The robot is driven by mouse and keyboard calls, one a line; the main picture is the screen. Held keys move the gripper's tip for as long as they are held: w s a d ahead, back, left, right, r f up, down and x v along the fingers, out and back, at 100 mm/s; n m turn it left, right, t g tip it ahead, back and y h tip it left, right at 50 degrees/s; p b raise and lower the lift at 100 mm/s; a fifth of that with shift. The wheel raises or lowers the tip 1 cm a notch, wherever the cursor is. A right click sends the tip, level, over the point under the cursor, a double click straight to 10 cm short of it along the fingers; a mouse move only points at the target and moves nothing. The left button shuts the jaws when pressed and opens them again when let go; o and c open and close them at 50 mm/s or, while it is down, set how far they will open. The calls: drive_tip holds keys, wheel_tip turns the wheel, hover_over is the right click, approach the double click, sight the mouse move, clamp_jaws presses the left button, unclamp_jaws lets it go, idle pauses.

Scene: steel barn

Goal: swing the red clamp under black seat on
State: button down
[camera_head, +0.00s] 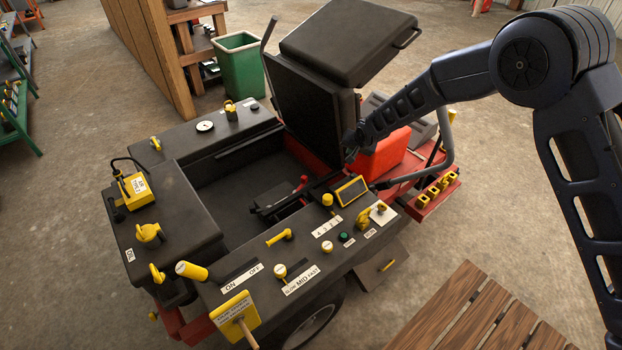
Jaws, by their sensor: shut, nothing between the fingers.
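The black seat (345,42) is tilted up on the machine, with a black upright panel (308,108) below it. In the open bay under it, a small red lever-like part (301,183) stands up beside a low black box (274,199); it may be the red clamp, but it is too small to tell its position. My gripper (347,156) is at the right edge of the upright panel, to the right of and above the red part, and apart from it. Its fingers are small and dark against the machine. It is shut and holds nothing visible.
A black control panel (300,252) with yellow knobs and switches borders the bay in front. A red block (380,152) and a bent grey bar (447,145) stand near my arm. A wooden slatted top (470,310) is at lower right. Open floor lies left.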

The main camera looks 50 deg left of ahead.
drive_tip(key=shift+m+y, duration=0.3)
drive_tip(key=shift+m, duration=0.6)
drive_tip(key=s+a+f, duration=0.2)
drive_tip(key=a+f, duration=0.1)
drive_tip(key=f, duration=0.2)
drive_tip(key=s+a+f, duration=0.3)
drive_tip(key=a+f, duration=0.1)
drive_tip(key=f, duration=0.1)
drive_tip(key=s+a+f, duration=0.2)
drive_tip(key=a+f, duration=0.1)
drive_tip(key=f, duration=0.3)
drive_tip(key=shift+s+a, duration=0.15)
drive_tip(key=shift+a, duration=0.2)
drive_tip(key=shift+f, duration=0.1)
hover_over(300, 186)
drive_tip(key=w+d, duration=0.3)
drive_tip(key=w, duration=0.1)
wheel_tip(300, 186, down, 8)
drive_tip(key=shift+a, duration=0.45)
